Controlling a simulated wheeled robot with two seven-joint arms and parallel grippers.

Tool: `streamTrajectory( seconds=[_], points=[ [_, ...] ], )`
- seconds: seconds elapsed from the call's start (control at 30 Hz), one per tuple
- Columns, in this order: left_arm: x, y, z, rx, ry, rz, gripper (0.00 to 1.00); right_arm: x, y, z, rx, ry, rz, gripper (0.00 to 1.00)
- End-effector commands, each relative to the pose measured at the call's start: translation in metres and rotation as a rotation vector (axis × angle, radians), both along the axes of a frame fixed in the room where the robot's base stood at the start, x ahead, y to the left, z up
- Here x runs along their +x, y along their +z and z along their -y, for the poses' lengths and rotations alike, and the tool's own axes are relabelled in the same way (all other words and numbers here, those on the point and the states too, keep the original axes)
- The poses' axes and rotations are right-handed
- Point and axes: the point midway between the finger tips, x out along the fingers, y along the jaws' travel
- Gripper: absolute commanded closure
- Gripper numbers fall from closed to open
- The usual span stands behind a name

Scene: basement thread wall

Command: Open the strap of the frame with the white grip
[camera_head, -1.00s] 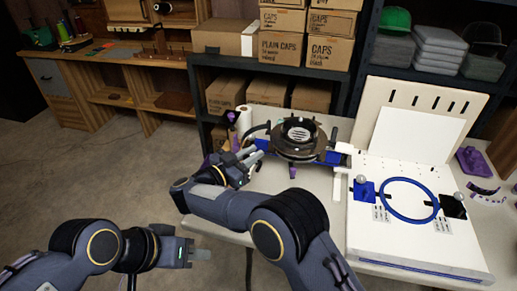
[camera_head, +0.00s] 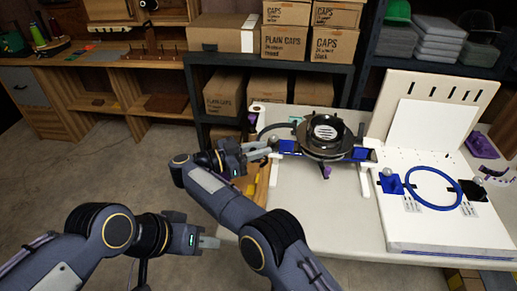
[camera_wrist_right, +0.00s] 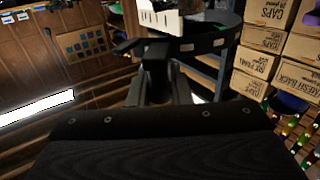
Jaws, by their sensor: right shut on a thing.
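A dark round cap frame (camera_head: 325,131) sits on a blue base on the table, with a dark strap (camera_head: 272,128) curving out on its left. My right gripper (camera_head: 265,150) is at the strap's left end. In the right wrist view its fingers (camera_wrist_right: 160,92) are shut on a dark tab (camera_wrist_right: 155,66) below the dark band (camera_wrist_right: 195,42). A white part (camera_wrist_right: 160,18) shows above the band; I cannot tell if it is the white grip. My left gripper (camera_head: 208,243) is in free air, away from the frame; its finger gap is unclear.
A white board (camera_head: 440,225) with a blue hoop (camera_head: 433,187) stands to the right of the frame. A purple piece (camera_head: 327,172) hangs below the frame. Cardboard boxes (camera_head: 222,93) fill the shelf behind. The table front (camera_head: 310,225) is clear.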

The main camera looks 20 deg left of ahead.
Motion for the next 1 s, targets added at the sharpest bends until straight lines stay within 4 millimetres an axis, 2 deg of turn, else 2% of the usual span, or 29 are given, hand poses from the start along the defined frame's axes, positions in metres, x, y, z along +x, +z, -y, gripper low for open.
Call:
streamTrajectory(
  seconds=[0.33,0.37,0.5,0.83,1.0],
  points=[
    [0.0,0.0,0.0,0.0,0.0,0.0,0.64,0.001,0.001,0.001,-0.001,-0.003,0.003,1.0],
    [0.0,0.0,0.0,0.0,0.0,0.0,0.64,0.001,0.001,0.001,0.0,-0.003,0.003,0.78],
    [0.0,0.0,0.0,0.0,0.0,0.0,0.64,0.001,0.0,0.001,-0.001,-0.002,0.002,0.6],
    [0.0,0.0,0.0,0.0,0.0,0.0,0.64,0.001,0.003,0.0,0.0,-0.001,0.001,0.6],
    [0.0,-0.001,0.0,0.0,0.0,0.0,0.64,0.001,0.024,0.001,0.003,-0.002,0.004,0.6]
  ],
)
